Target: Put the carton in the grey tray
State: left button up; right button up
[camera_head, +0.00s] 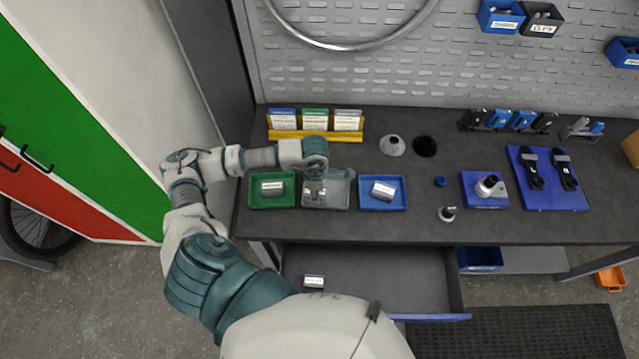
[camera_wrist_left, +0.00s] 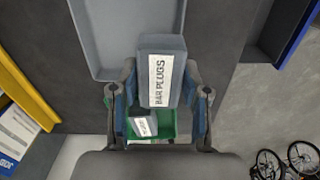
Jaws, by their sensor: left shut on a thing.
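The carton (camera_wrist_left: 177,88), a grey-blue box with a white label reading BAR PLUGS, is between the fingers of my left gripper (camera_wrist_left: 160,95). My left gripper is shut on it. In the head view the gripper (camera_head: 315,190) is over the grey tray (camera_head: 343,188), which stands between a green and a blue tray. The grey tray also shows behind the carton in the left wrist view (camera_wrist_left: 104,40). The gripper hides much of the carton in the head view, and I cannot tell whether it touches the tray floor. My right gripper is not in view.
The green tray (camera_head: 257,202) and blue tray (camera_head: 398,204) each hold a similar carton. A yellow stand (camera_head: 290,135) with card boxes is behind them. Another small box (camera_head: 314,282) lies in the open drawer (camera_head: 375,289) below.

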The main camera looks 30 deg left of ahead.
pick_arm(q)
jog(key=w, duration=0.1)
jog(key=w+a, duration=0.2)
jog(key=shift+a+f, duration=0.1)
jog(key=shift+f, duration=0.15)
jog(key=shift+w+a+f+p, duration=0.1)
jog(key=shift+f+p, duration=0.25)
jog(key=shift+d+f, duration=0.25)
jog(key=shift+f, duration=0.95)
jog(key=shift+w+d+f, duration=0.1)
jog(key=shift+d+f, duration=0.05)
jog(key=shift+d, duration=0.1)
jog(key=shift+f, duration=0.2)
jog(key=o, duration=1.1)
jog(key=shift+a, duration=0.15)
jog(key=shift+o, duration=0.4)
jog(key=shift+a, duration=0.25)
